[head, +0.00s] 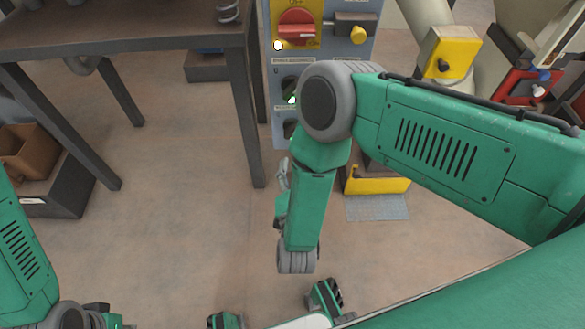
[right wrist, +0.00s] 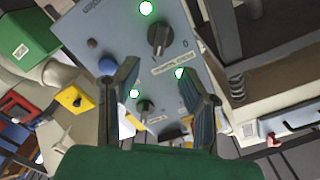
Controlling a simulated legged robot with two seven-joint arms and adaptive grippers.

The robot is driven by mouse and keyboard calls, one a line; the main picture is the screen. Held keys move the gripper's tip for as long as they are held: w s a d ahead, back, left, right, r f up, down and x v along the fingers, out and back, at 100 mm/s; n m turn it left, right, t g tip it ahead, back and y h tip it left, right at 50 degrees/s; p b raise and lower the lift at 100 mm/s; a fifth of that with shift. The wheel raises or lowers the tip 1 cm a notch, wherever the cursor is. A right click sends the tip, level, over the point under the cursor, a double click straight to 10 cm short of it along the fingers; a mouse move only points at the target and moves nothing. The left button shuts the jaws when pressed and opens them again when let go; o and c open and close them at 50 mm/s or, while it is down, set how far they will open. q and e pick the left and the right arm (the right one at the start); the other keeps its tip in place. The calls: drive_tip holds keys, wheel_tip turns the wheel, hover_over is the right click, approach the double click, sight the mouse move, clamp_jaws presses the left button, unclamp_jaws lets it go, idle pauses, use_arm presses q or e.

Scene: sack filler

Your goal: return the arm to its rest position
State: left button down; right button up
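My right arm (head: 440,150) comes in from the right in the head view, bends at a grey elbow joint and hangs down in front of a control panel (head: 320,12). Its gripper is mostly hidden behind the forearm there. In the right wrist view my right gripper (right wrist: 158,70) is open, its two dark fingers apart and nothing between them. The grey-blue panel (right wrist: 125,30) lies beyond them, with dark knobs and several lit lamps. I cannot tell how far the fingertips are from it. Part of my left arm (head: 20,255) shows at lower left; its gripper cannot be made out.
A dark metal table (head: 130,35) stands at upper left. A dark crate with a brown box (head: 30,150) is at the left edge. The panel carries a red rotary switch (head: 297,27) on yellow. A yellow bin (head: 377,185) sits below my right arm. Floor at centre left is clear.

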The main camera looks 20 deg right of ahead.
idle(0.7)
drive_tip(key=s+d+r+n+g+y+p, duration=0.2)
drive_tip(key=s+d+n+g+p, duration=0.3)
drive_tip(key=s, duration=0.6)
drive_tip(key=s+d+r+n+g+y+p, duration=0.3)
drive_tip(key=s+d+r+n+g+p, duration=0.2)
drive_tip(key=s+d+g, duration=0.4)
drive_tip(key=s+n+g, duration=0.1)
drive_tip(key=s+g, duration=0.1)
drive_tip(key=s, duration=0.1)
drive_tip(key=shift+s+d+n, duration=0.15)
drive_tip(key=shift+d+n, duration=0.1)
drive_tip(key=shift+n, duration=0.15)
drive_tip(key=shift+r, duration=0.1)
